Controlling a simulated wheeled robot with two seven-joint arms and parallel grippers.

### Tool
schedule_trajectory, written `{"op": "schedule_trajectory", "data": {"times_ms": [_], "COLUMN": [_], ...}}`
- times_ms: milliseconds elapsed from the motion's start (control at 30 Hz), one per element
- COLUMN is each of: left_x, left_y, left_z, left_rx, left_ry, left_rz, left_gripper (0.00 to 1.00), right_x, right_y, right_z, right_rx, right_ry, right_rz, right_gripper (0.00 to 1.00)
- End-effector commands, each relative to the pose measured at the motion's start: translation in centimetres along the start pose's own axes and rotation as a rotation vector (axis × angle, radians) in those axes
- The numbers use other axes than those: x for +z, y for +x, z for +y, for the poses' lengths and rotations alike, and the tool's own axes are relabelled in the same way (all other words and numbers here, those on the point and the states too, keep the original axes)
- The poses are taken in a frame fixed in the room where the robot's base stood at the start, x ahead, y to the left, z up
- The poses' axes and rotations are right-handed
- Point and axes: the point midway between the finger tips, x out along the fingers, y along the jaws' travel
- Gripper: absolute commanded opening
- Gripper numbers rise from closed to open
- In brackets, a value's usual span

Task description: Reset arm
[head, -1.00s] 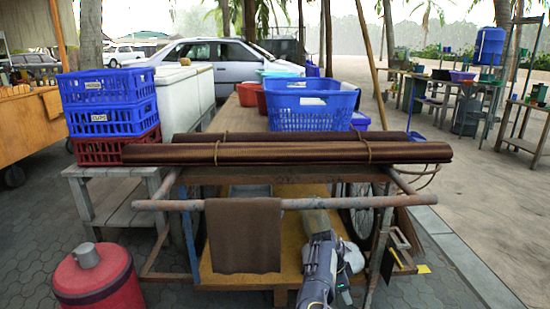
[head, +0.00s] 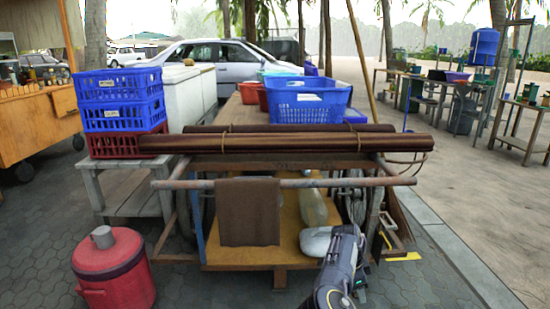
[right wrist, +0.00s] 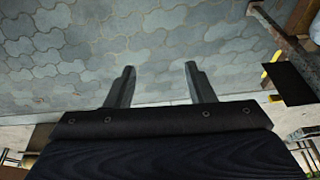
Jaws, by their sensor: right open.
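My right arm comes in at the bottom of the head view, at the front right of the wooden cart (head: 290,255). In the right wrist view my right gripper (right wrist: 160,68) has its two fingers apart, with nothing between them. Grey paving stones (right wrist: 150,35) lie beyond the fingertips. In the head view the fingers are hard to make out against my arm. My left arm and left gripper do not show.
The cart's metal handle bar (head: 330,182) carries a brown cloth (head: 248,212). Long brown rolls (head: 290,144) lie across the cart, with a blue basket (head: 308,100) behind. Stacked crates (head: 122,115) and a red cooler (head: 112,270) stand at left. Paving is open at front.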

Motion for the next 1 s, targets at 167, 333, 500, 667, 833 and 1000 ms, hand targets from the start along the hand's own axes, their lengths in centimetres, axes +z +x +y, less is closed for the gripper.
{"op": "schedule_trajectory", "data": {"times_ms": [167, 333, 500, 667, 833, 1000], "left_x": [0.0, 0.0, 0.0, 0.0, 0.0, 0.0], "left_y": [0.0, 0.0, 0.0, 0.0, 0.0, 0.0], "left_z": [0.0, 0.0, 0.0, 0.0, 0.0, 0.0], "left_rx": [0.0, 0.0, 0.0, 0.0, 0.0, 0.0], "left_ry": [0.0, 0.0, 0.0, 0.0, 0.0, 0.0], "left_rz": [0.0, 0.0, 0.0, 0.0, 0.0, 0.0], "left_gripper": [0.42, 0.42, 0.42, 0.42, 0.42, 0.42], "right_x": [-3.7, -7.4, -10.8, -11.9, -10.8, -8.7], "right_y": [-0.9, -1.9, -3.4, -6.0, -10.2, -15.0], "right_z": [1.4, 3.8, 8.0, 13.5, 19.4, 25.5], "right_rx": [0.004, 0.005, -0.016, -0.093, -0.244, -0.447], "right_ry": [0.04, 0.068, 0.067, -0.019, -0.2, -0.455], "right_rz": [-0.075, -0.179, -0.341, -0.535, -0.68, -0.721], "right_gripper": [0.49, 0.49, 0.49, 0.49, 0.49, 0.49]}}
